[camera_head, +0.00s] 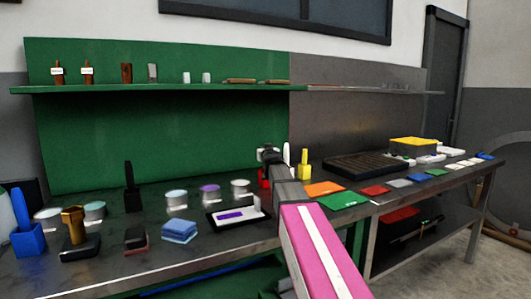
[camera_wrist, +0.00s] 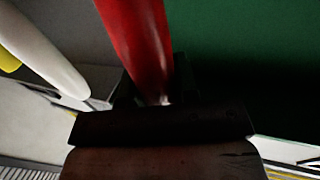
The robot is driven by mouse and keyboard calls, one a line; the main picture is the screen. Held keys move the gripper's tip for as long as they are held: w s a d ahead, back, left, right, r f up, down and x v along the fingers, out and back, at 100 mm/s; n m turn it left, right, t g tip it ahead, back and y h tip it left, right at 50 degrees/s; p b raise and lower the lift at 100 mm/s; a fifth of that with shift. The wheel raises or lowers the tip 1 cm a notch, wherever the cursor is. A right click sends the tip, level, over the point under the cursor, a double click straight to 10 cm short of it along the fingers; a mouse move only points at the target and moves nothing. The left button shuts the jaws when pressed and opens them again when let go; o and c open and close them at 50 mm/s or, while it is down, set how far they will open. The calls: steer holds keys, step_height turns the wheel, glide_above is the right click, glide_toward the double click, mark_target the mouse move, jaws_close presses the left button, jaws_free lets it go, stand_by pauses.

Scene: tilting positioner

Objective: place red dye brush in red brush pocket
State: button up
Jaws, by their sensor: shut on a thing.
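The red dye brush shows in the wrist view as a glossy red handle (camera_wrist: 138,40). Its narrow end lies between the dark fingers of my gripper (camera_wrist: 153,92), which is shut on it. The other end runs out of the top of the frame. In the head view my gripper (camera_head: 268,157) is over the back of the bench, seen mostly from behind. A small red block (camera_head: 263,178) shows just below and left of it, largely hidden by my arm. It looks like the red brush pocket, but I cannot tell whether the brush is inside it.
A white handle (camera_wrist: 45,45) is beside the red one. A yellow brush in its holder (camera_head: 304,163) stands close right of my gripper. A tray with a purple strip (camera_head: 238,216) and several lidded tubs are to the left. A green shelf (camera_head: 160,88) spans behind.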

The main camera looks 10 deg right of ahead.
steer(key=shift+f, duration=0.1)
steer(key=o, duration=0.9)
steer(key=shift+o, duration=0.2)
steer(key=shift+f, duration=0.1)
steer(key=s, duration=1)
steer(key=shift+s+r, duration=0.2)
steer(key=shift+s, duration=0.2)
